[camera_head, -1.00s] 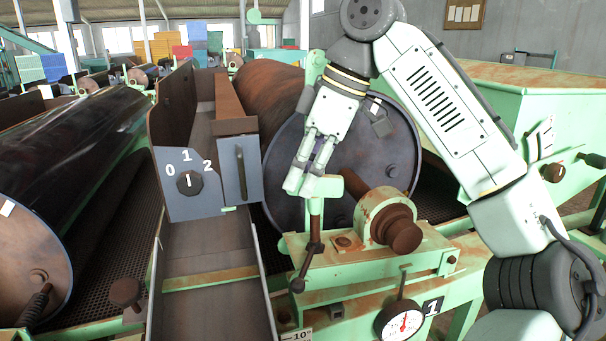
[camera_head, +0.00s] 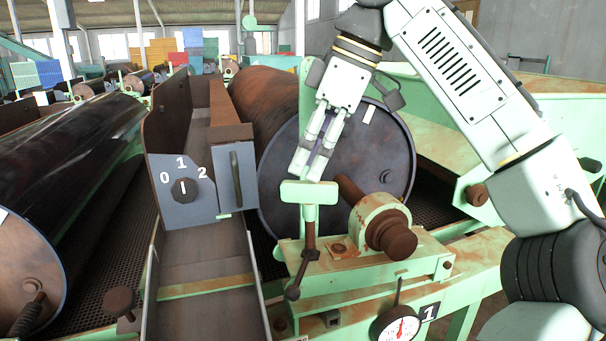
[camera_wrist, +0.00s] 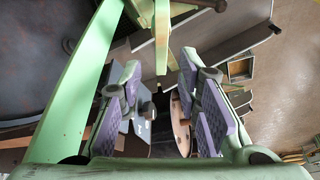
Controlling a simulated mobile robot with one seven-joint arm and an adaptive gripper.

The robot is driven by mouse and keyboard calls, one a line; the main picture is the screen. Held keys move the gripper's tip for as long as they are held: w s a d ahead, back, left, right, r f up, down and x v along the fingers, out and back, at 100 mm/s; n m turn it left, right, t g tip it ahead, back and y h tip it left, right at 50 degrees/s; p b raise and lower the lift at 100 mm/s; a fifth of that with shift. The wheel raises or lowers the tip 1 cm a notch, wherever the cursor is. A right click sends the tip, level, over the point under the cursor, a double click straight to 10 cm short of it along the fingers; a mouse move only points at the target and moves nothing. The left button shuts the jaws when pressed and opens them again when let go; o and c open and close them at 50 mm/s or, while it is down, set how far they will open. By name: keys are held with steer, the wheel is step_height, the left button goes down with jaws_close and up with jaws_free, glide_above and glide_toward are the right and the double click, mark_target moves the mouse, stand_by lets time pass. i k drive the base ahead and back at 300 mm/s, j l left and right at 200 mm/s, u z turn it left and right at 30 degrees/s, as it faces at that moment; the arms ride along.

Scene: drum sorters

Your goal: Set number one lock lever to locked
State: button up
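A rusty brown lever with a ball end (camera_head: 304,262) hangs below a green T-shaped piece (camera_head: 309,192) at the front of the drum machine marked 1 (camera_head: 430,312); it looks like the lock lever, but its setting is not readable. My gripper (camera_head: 306,172) points down, with its fingertips right at the top of the T-piece; touching or apart, I cannot tell. In the wrist view my gripper (camera_wrist: 160,110) is open, its purple pads apart with nothing clamped between them. A green post (camera_wrist: 161,38) shows beyond the fingers in that view.
A grey panel with a 0-1-2 dial (camera_head: 185,190), its mark at 1, stands left of the lever. A large drum (camera_head: 375,165) is close behind. A rusty roller end (camera_head: 390,232) and a gauge (camera_head: 398,325) sit to the right.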

mark_target(293, 293)
steer(key=k, duration=1)
